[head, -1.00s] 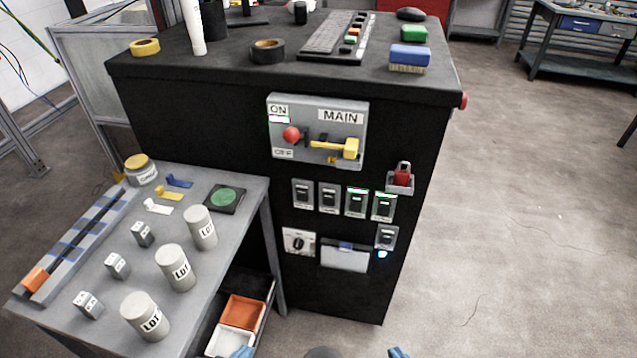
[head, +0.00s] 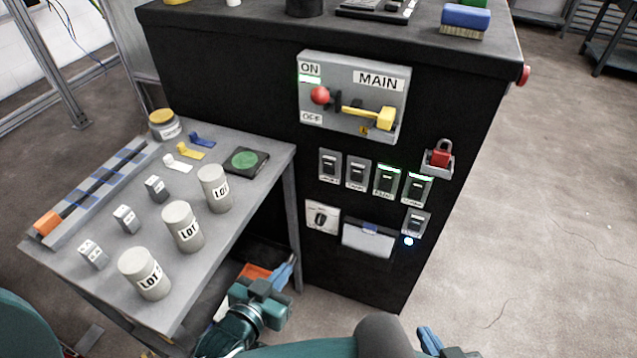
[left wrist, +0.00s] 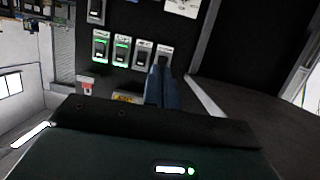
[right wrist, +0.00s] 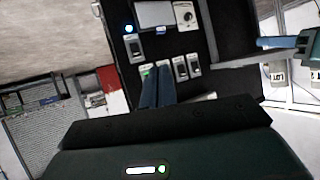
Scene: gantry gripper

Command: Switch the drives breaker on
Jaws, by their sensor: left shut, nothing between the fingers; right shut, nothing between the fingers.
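A row of breaker switches sits on the front of the black cabinet (head: 240,95). The left two, the first (head: 329,165) and second (head: 357,171), show no green strip. The third (head: 386,180) and fourth (head: 416,188) have lit green strips. Their labels are too small to read, so I cannot tell which is drives. My left gripper (head: 285,270) is shut and empty, low beside the cabinet; its fingers (left wrist: 158,85) overlap the panel in the left wrist view. My right gripper (head: 430,340) is shut and empty, low in front; its fingers (right wrist: 157,85) also show in the right wrist view.
Above the row is the MAIN switch plate (head: 390,82) with a red knob and yellow handle. A red padlock (head: 440,155) sits at the right. Below are a rotary switch (head: 322,217), a grey box (head: 368,240) and another switch (head: 416,222). A grey side table (head: 110,210) holds jars.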

